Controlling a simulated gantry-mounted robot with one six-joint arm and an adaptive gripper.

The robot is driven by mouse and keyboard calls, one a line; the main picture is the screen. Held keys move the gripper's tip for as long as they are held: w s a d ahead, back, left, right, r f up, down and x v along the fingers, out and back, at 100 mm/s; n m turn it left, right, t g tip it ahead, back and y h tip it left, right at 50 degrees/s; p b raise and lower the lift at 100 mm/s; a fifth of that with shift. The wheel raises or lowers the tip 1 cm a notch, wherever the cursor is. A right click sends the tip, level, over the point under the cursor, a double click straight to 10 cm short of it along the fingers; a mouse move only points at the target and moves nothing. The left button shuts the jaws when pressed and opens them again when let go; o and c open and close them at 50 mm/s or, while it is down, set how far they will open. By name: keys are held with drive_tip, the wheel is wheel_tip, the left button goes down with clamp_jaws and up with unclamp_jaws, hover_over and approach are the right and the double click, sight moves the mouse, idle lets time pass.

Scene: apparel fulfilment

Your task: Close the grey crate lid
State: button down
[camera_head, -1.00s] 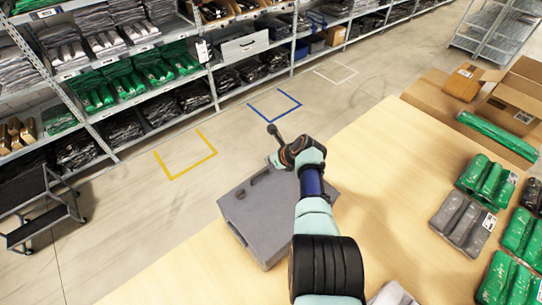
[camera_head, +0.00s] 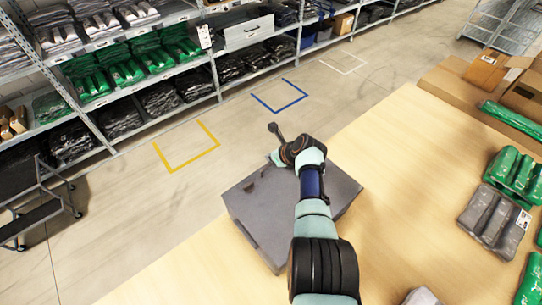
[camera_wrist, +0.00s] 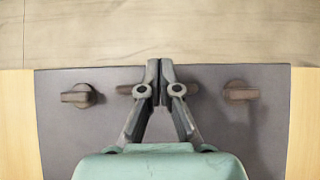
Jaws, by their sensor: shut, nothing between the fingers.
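The grey crate (camera_head: 262,208) sits on the pale wooden table near its left edge, partly behind my arm in the head view. Its grey lid (camera_wrist: 225,120) looks flat and down on the crate. In the wrist view, a brown knob-like latch (camera_wrist: 78,96) is on the left of the lid and another brown latch (camera_wrist: 240,92) is on the right. A brown bar between them is partly hidden behind the fingers. My gripper (camera_wrist: 160,68) is shut and empty, over the lid's far edge; whether it touches the lid is unclear.
Green packages (camera_head: 515,170) and grey packages (camera_head: 494,222) lie on the table's right side, with open cardboard boxes (camera_head: 525,92) behind. Bare table lies between them and the crate. Stocked shelves and a dark step cart (camera_head: 40,215) stand beyond the floor at left.

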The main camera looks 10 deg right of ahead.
drive_tip(key=shift+f, duration=0.25)
idle(0.3)
wheel_tip(320, 180, up, 14)
drive_tip(key=w+a+p, duration=0.1)
drive_tip(key=w+p, duration=0.1)
drive_tip(key=p, duration=0.2)
drive_tip(key=shift+w+p, duration=0.35)
drive_tip(key=shift+f, duration=0.1)
